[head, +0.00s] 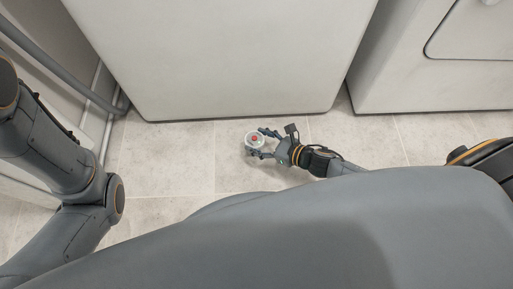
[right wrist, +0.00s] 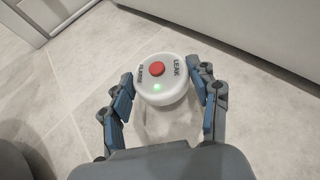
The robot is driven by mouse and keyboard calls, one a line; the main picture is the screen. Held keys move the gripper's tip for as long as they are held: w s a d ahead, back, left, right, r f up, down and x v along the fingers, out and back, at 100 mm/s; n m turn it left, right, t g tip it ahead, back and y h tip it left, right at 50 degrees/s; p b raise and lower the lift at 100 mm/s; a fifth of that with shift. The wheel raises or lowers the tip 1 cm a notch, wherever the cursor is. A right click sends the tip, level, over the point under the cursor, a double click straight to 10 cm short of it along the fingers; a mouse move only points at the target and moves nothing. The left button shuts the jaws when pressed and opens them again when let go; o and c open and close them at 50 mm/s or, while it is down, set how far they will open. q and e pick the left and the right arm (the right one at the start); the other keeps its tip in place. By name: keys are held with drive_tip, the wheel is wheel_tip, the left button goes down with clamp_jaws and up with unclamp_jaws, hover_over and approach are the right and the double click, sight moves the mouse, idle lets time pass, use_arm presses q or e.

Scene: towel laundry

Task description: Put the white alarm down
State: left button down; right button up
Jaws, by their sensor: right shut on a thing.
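The white alarm (head: 254,139) is a small round device with a red button on top. In the right wrist view the white alarm (right wrist: 161,79) shows the words "LEAK ALARM" and a lit green light. My right gripper (head: 266,143) is shut on it, with a finger on each side. In the right wrist view the fingers of my right gripper (right wrist: 166,95) hold its left and right sides. The alarm is low, close to the tiled floor (head: 160,165); I cannot tell whether it touches the floor. My left arm shows at the left, but its gripper is out of view.
A large white appliance (head: 220,60) stands just beyond the alarm. A second white appliance (head: 430,85) stands at the right, with a narrow gap between them. Grey pipes (head: 60,68) run along the left wall. The floor left of the alarm is clear.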

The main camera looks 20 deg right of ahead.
sight(256, 144)
drive_tip(key=shift+w+a+f+b, duration=0.2)
drive_tip(key=shift+w+f+b, duration=0.2)
drive_tip(key=shift+f, duration=0.15)
drive_tip(key=f+b, duration=0.3)
drive_tip(key=shift+w+f, duration=0.15)
drive_tip(key=shift+w, duration=0.05)
drive_tip(key=shift+f+b, duration=0.15)
drive_tip(key=shift+b, duration=0.15)
drive_tip(key=o, duration=1.2)
drive_tip(key=shift+c, duration=0.2)
